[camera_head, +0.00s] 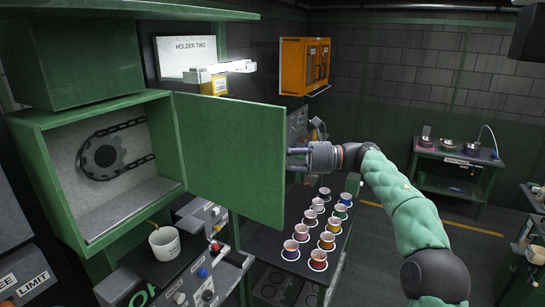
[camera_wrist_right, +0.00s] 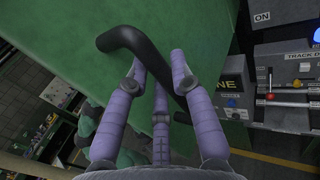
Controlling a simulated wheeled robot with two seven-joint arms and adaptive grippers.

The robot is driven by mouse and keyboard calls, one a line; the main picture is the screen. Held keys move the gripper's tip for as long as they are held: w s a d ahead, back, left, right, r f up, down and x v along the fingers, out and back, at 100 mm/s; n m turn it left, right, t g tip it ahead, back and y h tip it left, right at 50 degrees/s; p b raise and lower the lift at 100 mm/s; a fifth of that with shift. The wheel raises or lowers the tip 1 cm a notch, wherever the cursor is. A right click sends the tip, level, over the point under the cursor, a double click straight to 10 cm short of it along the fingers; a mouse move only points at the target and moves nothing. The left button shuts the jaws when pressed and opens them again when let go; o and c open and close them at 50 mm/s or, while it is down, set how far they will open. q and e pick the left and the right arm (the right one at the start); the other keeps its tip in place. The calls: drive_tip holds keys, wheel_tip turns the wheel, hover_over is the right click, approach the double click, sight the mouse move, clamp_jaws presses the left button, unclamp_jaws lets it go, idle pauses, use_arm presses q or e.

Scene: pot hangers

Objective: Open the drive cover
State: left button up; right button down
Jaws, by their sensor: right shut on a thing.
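The drive cover (camera_head: 232,155) is a flat green door. It stands swung open to the right of a green box (camera_head: 42,185). Inside the box a dark gear with a chain (camera_head: 103,157) shows on the pale back wall. My right gripper (camera_head: 291,158) is at the far side of the door's right edge. In the right wrist view, its purple fingers (camera_wrist_right: 160,90) are shut on the black bent handle (camera_wrist_right: 128,42) of the green cover. In the head view, the cover hides the handle. My left gripper is in neither view.
A white cup (camera_head: 165,244) stands on a dark counter below the box. Several colored cups on saucers (camera_head: 319,259) fill a table to the right of the door. Control panels (camera_wrist_right: 285,95) with switches show close by in the wrist view. An orange cabinet (camera_head: 303,66) hangs behind.

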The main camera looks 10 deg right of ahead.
drive_tip(key=c, duration=1)
unclamp_jaws()
drive_tip(key=shift+a, duration=0.1)
drive_tip(key=shift+c, duration=0.2)
drive_tip(key=v, duration=1.2)
